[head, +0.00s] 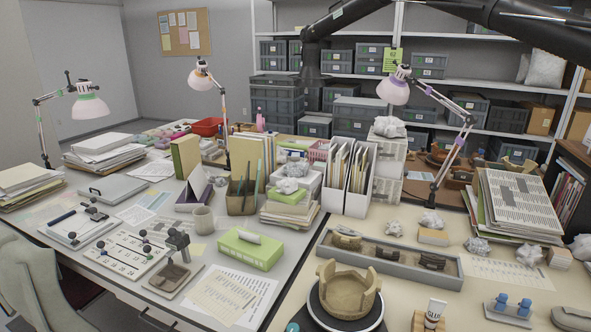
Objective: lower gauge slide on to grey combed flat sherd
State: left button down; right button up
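A small grey upright device (177,241), which looks like the gauge with its slide, stands on the left desk at the back of a flat base (190,284). A flat grey-brown piece (170,274) lies on this base in front of it; it may be the grey combed sherd, but combing is too small to make out. I cannot tell whether the slide touches the piece. Neither of my grippers is in view.
A white numbered board (122,257) with black ball knobs lies left of the device. A printed sheet (222,294) and a green box (245,250) lie right of it. A partly rebuilt bowl (347,294) stands farther right. A black jointed arm (400,8) hangs overhead.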

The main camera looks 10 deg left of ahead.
aim_at(176, 244)
jog(key=k, duration=0.5)
jog(key=u, duration=1.5)
jog(key=i, duration=1.2)
jog(key=z, duration=1.2)
